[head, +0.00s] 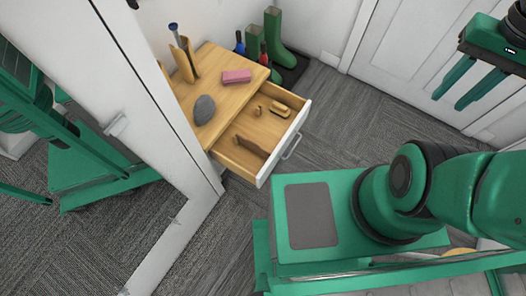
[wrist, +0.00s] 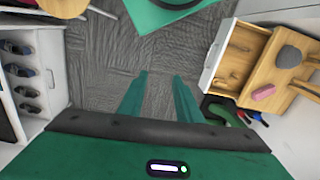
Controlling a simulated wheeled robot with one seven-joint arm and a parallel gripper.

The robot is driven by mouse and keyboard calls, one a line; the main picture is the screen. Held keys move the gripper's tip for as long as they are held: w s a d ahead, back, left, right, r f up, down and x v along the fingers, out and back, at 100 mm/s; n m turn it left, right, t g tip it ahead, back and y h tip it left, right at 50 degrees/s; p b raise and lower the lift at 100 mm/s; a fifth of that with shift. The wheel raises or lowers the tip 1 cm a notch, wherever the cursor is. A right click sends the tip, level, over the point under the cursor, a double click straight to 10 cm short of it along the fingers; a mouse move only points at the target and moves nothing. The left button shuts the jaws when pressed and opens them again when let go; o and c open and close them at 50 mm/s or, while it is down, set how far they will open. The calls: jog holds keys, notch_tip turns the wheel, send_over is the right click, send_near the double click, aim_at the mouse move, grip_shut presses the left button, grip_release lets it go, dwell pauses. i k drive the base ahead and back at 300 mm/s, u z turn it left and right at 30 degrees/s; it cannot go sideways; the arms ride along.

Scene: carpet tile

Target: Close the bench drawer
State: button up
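The bench drawer (head: 262,137) is pulled out of the small wooden bench (head: 218,88). It has a white front with a metal handle (head: 291,147) and holds a few wooden items. In the wrist view the open drawer (wrist: 236,55) is at the upper right, with its white front facing left. My green gripper (head: 463,84) is at the upper right of the head view, well apart from the drawer. Its two fingers are spread with nothing between them, and they also show in the wrist view (wrist: 158,97).
A grey stone (head: 204,109) and a pink block (head: 236,76) lie on the bench. Green boots (head: 282,42) stand behind it. A white-framed panel (head: 172,130) rises at left. A shoe rack (wrist: 22,75) shows in the wrist view. Carpet (head: 335,110) right of the drawer is clear.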

aim_at(255, 123)
jog(key=z, duration=0.55)
jog(key=k, duration=1.4)
jog(key=u, duration=0.55)
jog(key=i, duration=1)
